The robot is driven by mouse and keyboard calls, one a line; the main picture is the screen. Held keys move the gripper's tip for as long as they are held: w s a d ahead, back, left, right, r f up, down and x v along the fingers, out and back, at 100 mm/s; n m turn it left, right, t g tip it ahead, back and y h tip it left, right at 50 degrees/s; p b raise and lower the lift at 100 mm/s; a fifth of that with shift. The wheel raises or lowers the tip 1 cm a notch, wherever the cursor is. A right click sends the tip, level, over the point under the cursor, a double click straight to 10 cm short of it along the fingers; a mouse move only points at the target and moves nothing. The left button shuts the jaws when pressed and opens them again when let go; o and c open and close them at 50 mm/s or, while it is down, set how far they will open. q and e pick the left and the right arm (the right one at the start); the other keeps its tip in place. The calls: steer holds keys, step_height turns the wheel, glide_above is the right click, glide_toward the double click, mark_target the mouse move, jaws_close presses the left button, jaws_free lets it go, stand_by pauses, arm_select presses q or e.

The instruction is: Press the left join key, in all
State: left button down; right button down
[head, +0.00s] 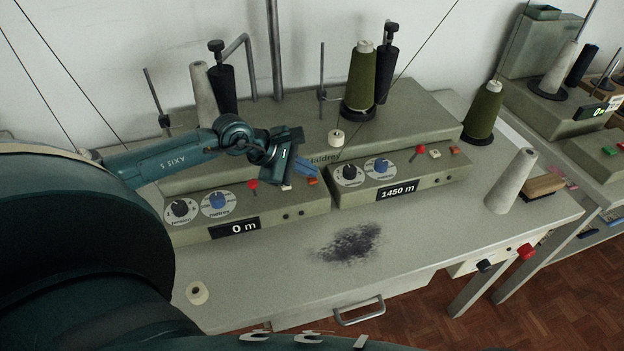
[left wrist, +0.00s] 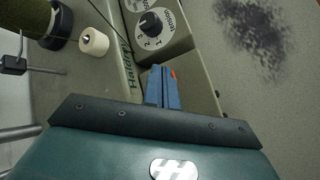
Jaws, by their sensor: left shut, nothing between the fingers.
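The left control box (head: 245,226) on the machine shows "0 m" and carries two dials, a red-knobbed lever (head: 253,185), a pale key (head: 287,186) and an orange key (head: 312,181). I cannot read which key is the join key. My left gripper (head: 309,171) is shut and empty, its blue fingers just above the orange key and partly in front of it. In the left wrist view its fingers (left wrist: 163,87) are together, with a bit of orange (left wrist: 173,74) beside the tips. I cannot tell whether they touch. My right gripper is not in view.
The right control box (head: 397,189) reads "1450 m" and has similar dials and keys. Thread cones and posts stand behind, including a green cone (head: 361,78). A grey cone (head: 511,181) stands at the right. A dark smudge (head: 350,243) marks the otherwise open tabletop; a small spool (head: 197,292) is at front left.

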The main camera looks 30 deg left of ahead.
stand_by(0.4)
arm_select(q)
steer(key=shift+f+b, duration=0.55)
steer(key=shift+b, duration=0.05)
steer(key=shift+r, duration=0.1)
stand_by(0.5)
steer(key=shift+r+p, duration=0.5)
steer(key=shift+r, duration=0.35)
steer(key=shift+r, duration=0.15)
steer(key=shift+r, duration=0.25)
step_height(320, 180, up, 4)
steer(key=p, duration=0.2)
steer(key=shift+r+p, duration=0.1)
steer(key=shift+p, duration=0.2)
